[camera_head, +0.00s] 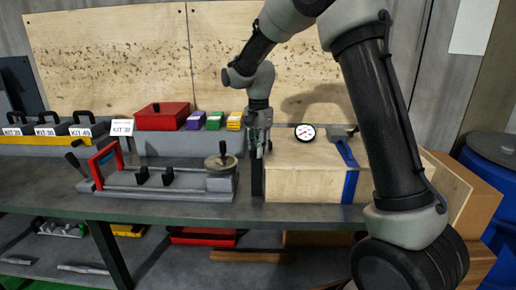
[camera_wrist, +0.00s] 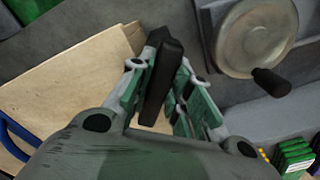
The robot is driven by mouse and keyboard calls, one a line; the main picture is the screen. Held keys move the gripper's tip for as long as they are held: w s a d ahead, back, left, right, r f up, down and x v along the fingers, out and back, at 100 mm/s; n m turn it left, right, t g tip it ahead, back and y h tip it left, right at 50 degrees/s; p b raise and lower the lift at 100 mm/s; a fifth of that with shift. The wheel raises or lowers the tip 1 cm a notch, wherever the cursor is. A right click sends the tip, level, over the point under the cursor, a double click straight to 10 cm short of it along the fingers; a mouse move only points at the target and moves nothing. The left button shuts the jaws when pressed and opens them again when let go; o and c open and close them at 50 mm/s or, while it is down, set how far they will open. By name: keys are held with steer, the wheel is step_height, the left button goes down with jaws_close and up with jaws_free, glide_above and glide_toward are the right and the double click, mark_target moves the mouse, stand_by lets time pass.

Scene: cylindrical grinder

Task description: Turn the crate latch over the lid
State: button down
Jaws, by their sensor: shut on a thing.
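The wooden crate (camera_head: 310,186) stands on the bench, with its pale lid (camera_head: 300,158) lying flat on top. A black upright bar, which looks like the latch (camera_head: 257,180), is at the crate's left end. My gripper (camera_head: 260,150) points down at that end, just above the lower part of the bar. In the wrist view the black latch (camera_wrist: 164,78) lies between the green-padded fingers (camera_wrist: 155,95), and the gripper is shut on it. The crate also shows in the wrist view (camera_wrist: 70,85). The fingers hide part of the latch, and its pivot cannot be made out.
A dial gauge (camera_head: 305,132) and a blue strap-like piece (camera_head: 348,160) are at the lid's back and right. A grey fixture with a handwheel (camera_head: 220,163) stands close left. Behind are a red box (camera_head: 163,117) and small coloured boxes (camera_head: 214,121).

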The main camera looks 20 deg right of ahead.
steer(key=m, duration=0.6)
steer(key=shift+s+d, duration=0.1)
steer(key=shift+s, duration=0.1)
steer(key=shift+r+m, duration=0.1)
steer(key=shift+m, duration=0.3)
steer(key=c, duration=1.3)
jaws_free()
step_height(320, 180, up, 12)
steer(key=shift+f, duration=0.1)
